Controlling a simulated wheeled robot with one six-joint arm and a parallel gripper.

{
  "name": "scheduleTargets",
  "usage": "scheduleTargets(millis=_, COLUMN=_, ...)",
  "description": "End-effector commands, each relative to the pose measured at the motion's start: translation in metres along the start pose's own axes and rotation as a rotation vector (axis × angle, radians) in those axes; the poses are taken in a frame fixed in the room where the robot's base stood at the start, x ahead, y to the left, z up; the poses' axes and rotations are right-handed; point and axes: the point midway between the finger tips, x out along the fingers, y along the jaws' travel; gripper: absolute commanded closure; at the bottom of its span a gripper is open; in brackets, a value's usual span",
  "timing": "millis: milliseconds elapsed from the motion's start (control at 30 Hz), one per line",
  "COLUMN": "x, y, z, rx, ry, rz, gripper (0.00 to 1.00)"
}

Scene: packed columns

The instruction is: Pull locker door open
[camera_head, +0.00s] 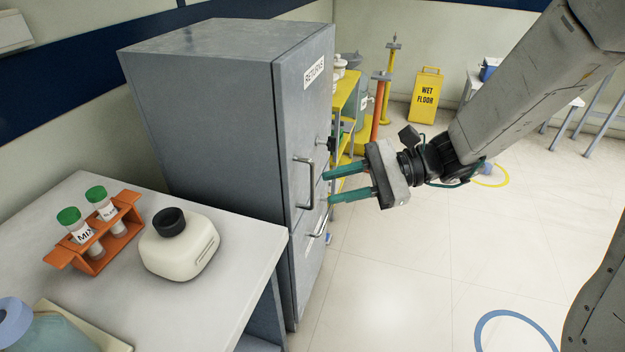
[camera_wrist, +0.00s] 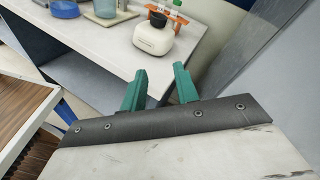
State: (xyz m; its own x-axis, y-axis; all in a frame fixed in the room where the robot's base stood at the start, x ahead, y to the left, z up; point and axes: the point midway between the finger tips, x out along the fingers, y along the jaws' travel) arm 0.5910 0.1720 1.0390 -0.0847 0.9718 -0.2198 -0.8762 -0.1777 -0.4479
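A grey-blue locker (camera_head: 205,110) with a RETURNS label (camera_head: 314,72) stands left of centre in the head view. The door front looks flush with the body. My gripper (camera_head: 328,187) points at this front, with its green fingers apart and its tips close to the handles. I cannot tell whether they touch. In the wrist view my gripper (camera_wrist: 160,76) shows nothing between its fingers, and no handle is clearly visible there.
A white table (camera_head: 225,230) beside the locker holds an orange tube rack (camera_head: 98,250) and a cream bottle (camera_head: 180,247). Yellow shelving (camera_head: 346,92) stands beyond the locker. The floor below my arm is clear.

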Motion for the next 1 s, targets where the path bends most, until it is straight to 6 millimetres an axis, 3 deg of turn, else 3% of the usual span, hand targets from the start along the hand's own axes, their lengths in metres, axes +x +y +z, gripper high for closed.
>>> scheduleTargets(millis=33, x=0.005, y=-0.011, z=-0.023, rx=0.086, ry=-0.028, rz=-0.081, gripper=0.70)
scheduleTargets(millis=200, x=0.009, y=-0.044, z=-0.095, rx=0.316, ry=-0.073, rz=-0.363, gripper=0.70)
scheduleTargets(millis=400, x=0.002, y=-0.056, z=-0.164, rx=0.480, ry=-0.069, rz=-0.590, gripper=0.70)
scheduleTargets(millis=500, x=-0.001, y=-0.056, z=-0.181, rx=0.516, ry=-0.064, rz=-0.645, gripper=0.70)
scheduleTargets(millis=633, x=0.004, y=-0.061, z=-0.189, rx=0.531, ry=-0.061, rz=-0.669, gripper=0.70)
scheduleTargets(millis=1000, x=0.048, y=-0.095, z=-0.194, rx=0.528, ry=-0.061, rz=-0.667, gripper=0.70)
